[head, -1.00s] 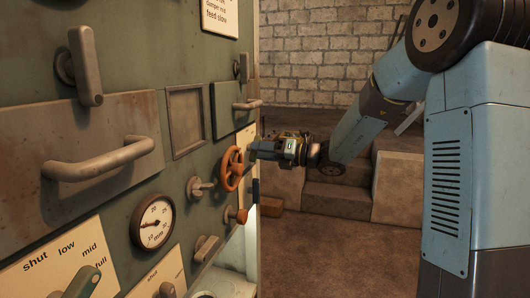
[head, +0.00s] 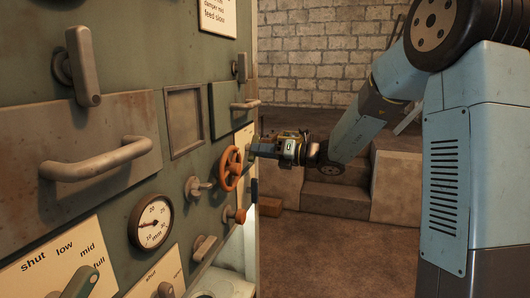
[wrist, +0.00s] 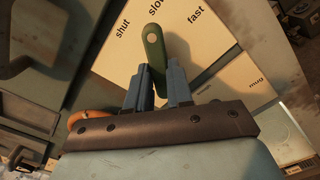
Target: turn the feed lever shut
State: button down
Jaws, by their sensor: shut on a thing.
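The feed lever (wrist: 153,45) is a green handle with a rounded end, in the wrist view. It stands on a cream label plate (wrist: 225,60) marked shut, slow and fast. Its free end points close to the word slow, with shut to its left. My gripper (wrist: 157,75) has its two blue-grey fingers on either side of the lever, shut on it. The lower part of the lever is hidden between the fingers. In the head view my gripper (head: 259,149) reaches the panel's right edge, just beyond the orange handwheel; the lever cannot be made out there.
The orange handwheel (head: 230,168) is close beside my gripper. The green panel (head: 115,200) also carries a large bar handle (head: 98,163), a gauge (head: 151,223) and another lever (head: 82,283) on a shut-to-full plate. Stone steps (head: 335,198) stand behind; floor at right is open.

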jog(key=shift+a+f+n, duration=0.1)
jog(key=shift+n, duration=1.8)
jog(key=shift+a+n, duration=0.1)
jog(key=shift+n, duration=1.8)
jog(key=c, duration=1)
grip_release()
jog(key=shift+w, duration=0.1)
jog(key=shift+d, duration=0.1)
jog(key=v, duration=1.3)
jog(key=shift+d, duration=0.35)
